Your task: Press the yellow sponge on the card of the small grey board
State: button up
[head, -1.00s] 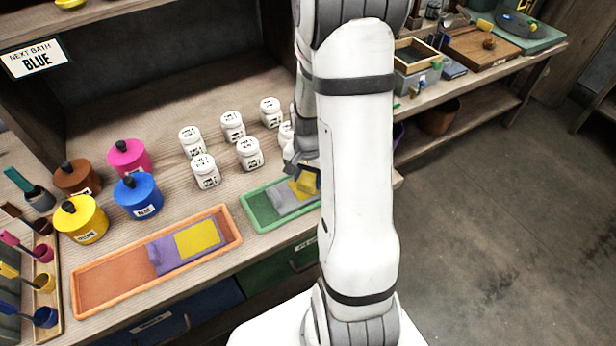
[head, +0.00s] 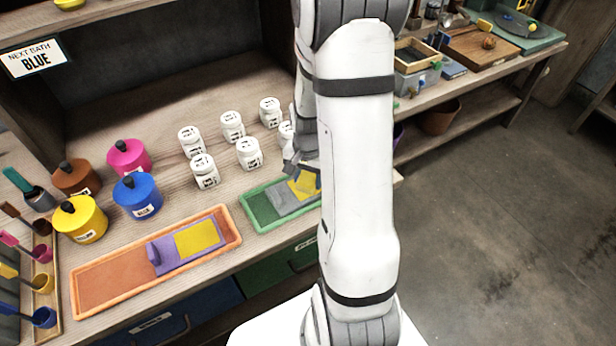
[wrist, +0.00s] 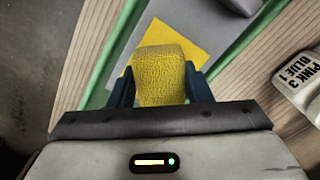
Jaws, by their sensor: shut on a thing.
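My gripper (wrist: 158,85) is shut on the yellow sponge (wrist: 160,70), a textured block held between two dark blue fingers. In the wrist view the sponge overlaps the lower part of the flat yellow card (wrist: 190,38). I cannot tell whether sponge and card touch. The card lies on the small grey board (wrist: 238,6), which sits in the green tray (wrist: 103,77). In the head view the grey board (head: 284,201) and green tray (head: 256,208) show left of my arm, which hides their right end. My gripper (head: 308,170) is partly hidden there too.
An orange tray (head: 110,281) with a purple board (head: 160,254) and another yellow card (head: 197,238) lies to the left. Several white labelled jars (head: 249,153) stand behind the green tray; one jar (wrist: 300,80) is close on the right in the wrist view. Coloured pots (head: 138,196) stand farther left.

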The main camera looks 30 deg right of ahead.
jog(key=shift+r+p, duration=2.55)
jog(key=shift+r, duration=0.95)
